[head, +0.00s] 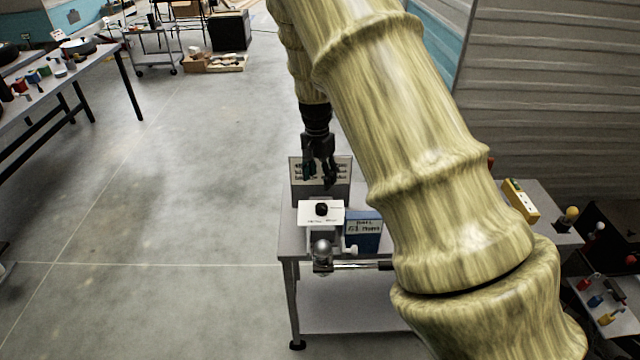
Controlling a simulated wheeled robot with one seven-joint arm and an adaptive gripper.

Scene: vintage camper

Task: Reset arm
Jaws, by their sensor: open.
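My arm, with a yellow-green wood-like surface, runs from the lower right up to the top middle of the head view. My gripper (321,178) hangs from it, dark and pointing down. Its fingers are apart, and I see nothing between them. It appears in front of a sign board (342,192) at the back of a small grey table (290,243). A white box-like device with a black knob (321,209) shows just below the gripper in the picture. I cannot tell the gap between them.
A blue labelled box (365,232) stands beside the device, and a metal rod with a ball end (322,250) juts at the table's front. A yellow device (521,201) is at right. A long workbench (85,68) stands at far left. The floor (170,180) between is clear.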

